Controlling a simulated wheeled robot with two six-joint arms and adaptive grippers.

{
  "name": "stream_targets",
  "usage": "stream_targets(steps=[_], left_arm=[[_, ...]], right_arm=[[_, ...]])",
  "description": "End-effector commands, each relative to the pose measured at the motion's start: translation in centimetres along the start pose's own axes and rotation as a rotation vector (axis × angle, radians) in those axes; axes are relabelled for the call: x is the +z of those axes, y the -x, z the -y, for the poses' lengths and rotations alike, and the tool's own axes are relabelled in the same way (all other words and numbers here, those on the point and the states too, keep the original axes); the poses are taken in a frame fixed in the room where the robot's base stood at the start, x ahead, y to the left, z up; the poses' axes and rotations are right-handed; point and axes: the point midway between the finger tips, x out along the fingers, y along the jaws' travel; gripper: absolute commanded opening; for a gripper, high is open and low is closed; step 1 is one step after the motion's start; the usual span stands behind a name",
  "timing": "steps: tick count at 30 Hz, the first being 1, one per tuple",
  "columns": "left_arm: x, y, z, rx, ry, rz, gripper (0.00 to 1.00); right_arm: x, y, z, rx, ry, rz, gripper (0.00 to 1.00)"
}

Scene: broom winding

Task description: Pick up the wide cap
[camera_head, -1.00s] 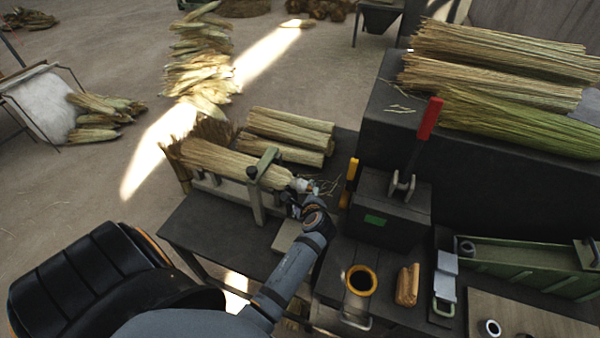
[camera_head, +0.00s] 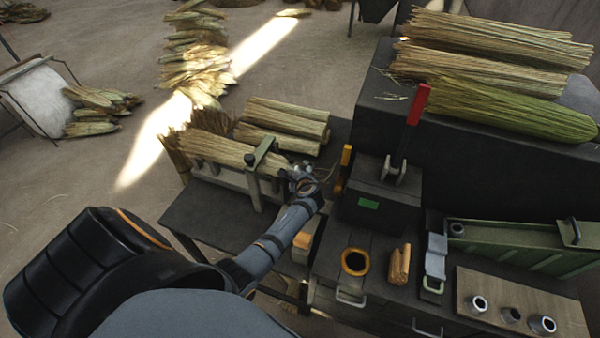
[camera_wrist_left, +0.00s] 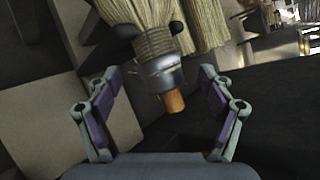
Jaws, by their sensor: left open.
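Three metal caps stand on a wooden board at the lower right of the head view: a near-left cap (camera_head: 479,303), a darker middle cap (camera_head: 511,314) and a right cap (camera_head: 543,325), which looks the widest. My left gripper (camera_head: 304,184) is far to their left, at the bound end of a clamped broom bundle (camera_head: 222,149). In the left wrist view my left gripper (camera_wrist_left: 160,78) is open, its fingers on either side of a shiny metal collar (camera_wrist_left: 150,76) on the bundle. An orange-brown wooden stub (camera_wrist_left: 174,103) sticks out of the collar. My right gripper is not in view.
The wooden board (camera_head: 500,323) lies beside a green trough (camera_head: 520,250). A red lever (camera_head: 418,104) rises behind. Straw bundles (camera_head: 490,45) lie on a raised block.

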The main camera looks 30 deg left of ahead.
Motion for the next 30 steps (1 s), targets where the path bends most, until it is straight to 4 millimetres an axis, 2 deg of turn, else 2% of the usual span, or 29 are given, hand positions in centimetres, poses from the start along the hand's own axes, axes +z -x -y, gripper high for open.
stream_targets(steps=[3,7,17,30], left_arm=[[0.00,-0.32,-0.01,0.000,0.000,0.000,0.81],[-0.01,-0.29,-0.02,0.000,0.000,0.000,0.81],[-0.01,-0.26,-0.03,0.000,0.000,-0.001,0.38],[0.16,-0.23,0.06,0.001,0.000,0.000,0.37]], right_arm=[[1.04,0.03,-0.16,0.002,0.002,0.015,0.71],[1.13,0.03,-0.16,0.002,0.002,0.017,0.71],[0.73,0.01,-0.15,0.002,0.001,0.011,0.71],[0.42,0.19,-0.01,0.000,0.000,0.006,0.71]])
